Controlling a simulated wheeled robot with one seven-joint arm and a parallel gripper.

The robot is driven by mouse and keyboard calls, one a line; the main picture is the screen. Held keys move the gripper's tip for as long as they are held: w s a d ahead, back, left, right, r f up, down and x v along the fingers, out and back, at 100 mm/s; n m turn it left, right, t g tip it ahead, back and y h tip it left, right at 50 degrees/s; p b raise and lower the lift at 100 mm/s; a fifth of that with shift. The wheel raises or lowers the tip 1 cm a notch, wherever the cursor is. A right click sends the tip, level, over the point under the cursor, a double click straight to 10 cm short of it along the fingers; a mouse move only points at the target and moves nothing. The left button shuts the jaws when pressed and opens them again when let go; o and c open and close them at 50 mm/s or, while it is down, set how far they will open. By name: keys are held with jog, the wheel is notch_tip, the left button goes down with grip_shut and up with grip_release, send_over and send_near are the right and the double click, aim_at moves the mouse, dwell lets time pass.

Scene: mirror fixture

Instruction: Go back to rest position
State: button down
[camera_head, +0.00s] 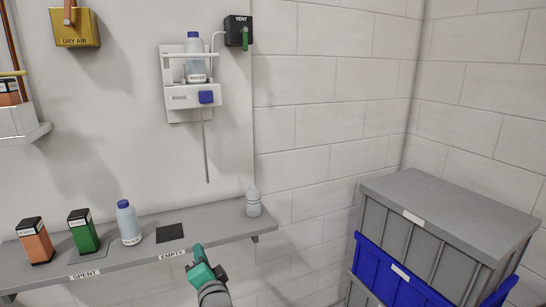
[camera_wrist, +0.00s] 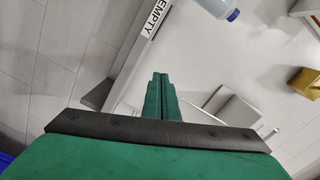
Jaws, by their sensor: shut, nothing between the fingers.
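On the shelf stand an orange carton (camera_head: 36,242), a green carton (camera_head: 83,232), a blue-capped bottle (camera_head: 128,223) and a grey bottle (camera_head: 253,202). A wall holder (camera_head: 179,97) carries another bottle (camera_head: 195,60). Grey (camera_head: 450,215) and blue crates (camera_head: 385,275) stand at right.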

jog(key=s+d+f+n+h, duration=0.2)
jog(key=s+d+f, duration=0.6)
jog(key=s+f, duration=0.3)
jog(key=s+d+f+n+h, duration=0.1)
jog(key=s+d+f+h, duration=0.2)
jog(key=s+d+f, duration=0.65)
jog(key=s+d+f+n+h, duration=0.1)
jog(key=s+n, duration=0.1)
jog(key=s, duration=1.3)
jog(key=s+d+f+n+h, duration=0.1)
jog(key=s+d+n, duration=0.1)
jog(key=s, duration=1.3)
jog(key=shift+s+f+n, duration=0.3)
jog(key=shift+n, duration=0.3)
jog(key=shift+s+d+h, duration=0.1)
jog(key=shift+h, duration=0.2)
